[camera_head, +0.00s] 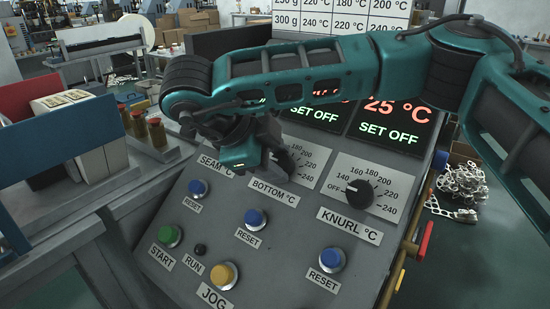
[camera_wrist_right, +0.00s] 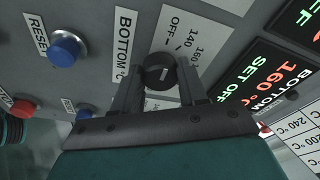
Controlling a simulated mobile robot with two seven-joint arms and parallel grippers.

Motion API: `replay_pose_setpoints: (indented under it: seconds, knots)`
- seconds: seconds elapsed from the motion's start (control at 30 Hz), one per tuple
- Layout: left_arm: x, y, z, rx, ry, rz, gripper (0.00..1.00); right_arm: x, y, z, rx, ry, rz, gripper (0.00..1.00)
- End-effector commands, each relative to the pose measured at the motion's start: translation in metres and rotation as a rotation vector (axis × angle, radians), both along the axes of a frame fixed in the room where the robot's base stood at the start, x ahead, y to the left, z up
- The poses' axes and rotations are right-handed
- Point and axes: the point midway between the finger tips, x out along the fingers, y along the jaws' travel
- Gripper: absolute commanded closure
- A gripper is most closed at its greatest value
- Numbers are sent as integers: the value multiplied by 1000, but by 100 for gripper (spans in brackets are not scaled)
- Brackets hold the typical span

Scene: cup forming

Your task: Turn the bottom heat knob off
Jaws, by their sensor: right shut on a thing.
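The bottom heat knob (camera_head: 284,161) is a round black knob on the sloped grey panel, above the BOTTOM °C label. My right gripper (camera_head: 270,160) reaches it from above and hides part of it. In the right wrist view the knob (camera_wrist_right: 160,70) sits between the two fingertips, and my gripper (camera_wrist_right: 158,82) is shut on it. A white mark crosses the knob's face; which scale mark it points at is hard to tell. The bottom display (camera_wrist_right: 272,85) reads 160 °C in red and SET OFF in green. My left gripper is not in view.
The knurl knob (camera_head: 359,193) stands to the right, pointing near OFF. Blue reset buttons (camera_head: 256,219), a green start button (camera_head: 170,235) and a yellow jog button (camera_head: 223,275) lie lower on the panel. My right arm covers part of the displays.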

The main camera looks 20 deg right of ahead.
Motion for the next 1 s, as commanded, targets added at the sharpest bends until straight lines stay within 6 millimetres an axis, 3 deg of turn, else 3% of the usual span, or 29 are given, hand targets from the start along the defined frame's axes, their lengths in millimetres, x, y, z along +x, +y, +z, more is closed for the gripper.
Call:
replay_pose_setpoints:
  seconds: [0.07, 0.1, 0.33, 0.67, 1.0]
  knots:
    - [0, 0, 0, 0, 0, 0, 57, 0, 1, 1, 2, -2, 1, 88]
    - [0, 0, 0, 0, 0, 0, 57, 0, 1, 1, 2, -3, 0, 54]
    - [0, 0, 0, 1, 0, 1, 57, 0, 0, 0, 2, -2, 0, 32]
    - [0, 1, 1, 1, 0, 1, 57, -1, 4, 5, 2, -3, 0, 32]
    - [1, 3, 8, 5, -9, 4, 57, -19, 44, 58, 0, -7, 2, 32]
